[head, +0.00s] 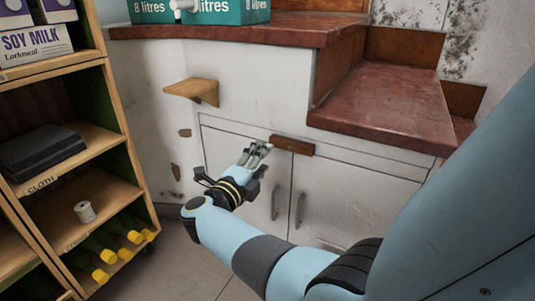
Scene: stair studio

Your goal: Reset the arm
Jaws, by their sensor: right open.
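My right arm comes in from the right edge in light blue with dark joints. Its gripper (256,155) is in front of the white cabinet doors, below the worktop. The gripper is open, and I see nothing between its fingers. Its wrist has black and yellow bands. I cannot tell whether the fingers touch the cabinet front. My left gripper is not in view.
A wooden shelf unit (127,150) on the left holds soy milk cartons (35,42), a dark folded cloth (40,150), a white spool (85,211) and yellow-capped bottles (134,237). A small wooden ledge (192,89) juts from the wall. Red-brown stepped worktops (385,105) are behind.

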